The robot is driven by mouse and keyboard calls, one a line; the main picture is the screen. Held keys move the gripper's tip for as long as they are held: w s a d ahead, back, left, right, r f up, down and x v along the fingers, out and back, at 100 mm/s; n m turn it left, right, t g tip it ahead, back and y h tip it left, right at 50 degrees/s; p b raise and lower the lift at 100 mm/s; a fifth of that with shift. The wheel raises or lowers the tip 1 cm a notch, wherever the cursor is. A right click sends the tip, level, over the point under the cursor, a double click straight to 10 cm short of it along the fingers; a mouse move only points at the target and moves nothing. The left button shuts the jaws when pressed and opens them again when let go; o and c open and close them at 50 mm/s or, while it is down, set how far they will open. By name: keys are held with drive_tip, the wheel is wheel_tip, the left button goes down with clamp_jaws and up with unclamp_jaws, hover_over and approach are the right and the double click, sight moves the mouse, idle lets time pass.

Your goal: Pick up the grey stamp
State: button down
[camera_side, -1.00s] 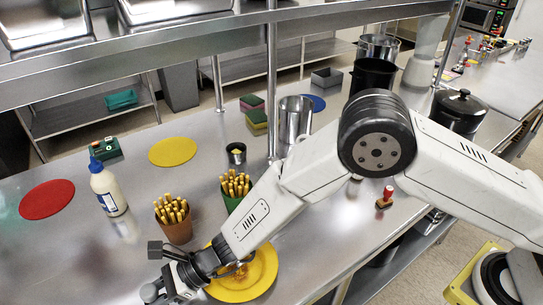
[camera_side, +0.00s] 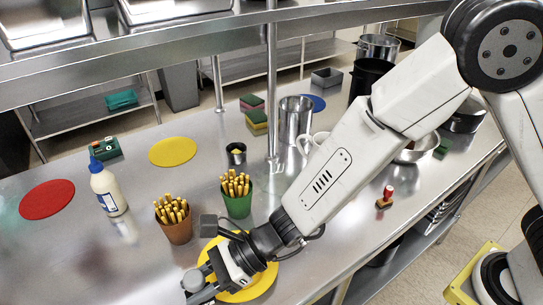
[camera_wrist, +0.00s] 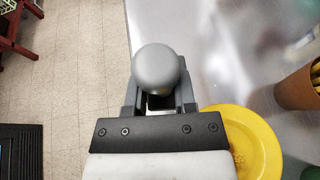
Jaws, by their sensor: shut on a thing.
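The grey stamp (camera_side: 193,280) shows as a round grey knob at the end of my gripper (camera_side: 205,288), low in the side view. In the wrist view the smooth grey knob (camera_wrist: 158,68) stands between the two fingers of my gripper (camera_wrist: 159,98), which is shut on it. The stamp's lower part is hidden by the knob and fingers. In the wrist view the stamp appears in front of the pale floor and the table's edge, so its height above the table is hard to tell.
A yellow plate (camera_side: 262,283) lies right beside my gripper. Two pots of yellow sticks, brown (camera_side: 177,230) and green (camera_side: 238,203), stand behind it. A glue bottle (camera_side: 106,190) is at the left. A red-handled stamp (camera_side: 385,198) stands at the right near the table edge.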

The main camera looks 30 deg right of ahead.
drive_tip(key=shift+s+d+r, duration=0.35)
drive_tip(key=shift+s+d, duration=0.2)
drive_tip(key=shift+s, duration=0.05)
drive_tip(key=shift+s+d+r, duration=0.35)
drive_tip(key=shift+s+d, duration=0.2)
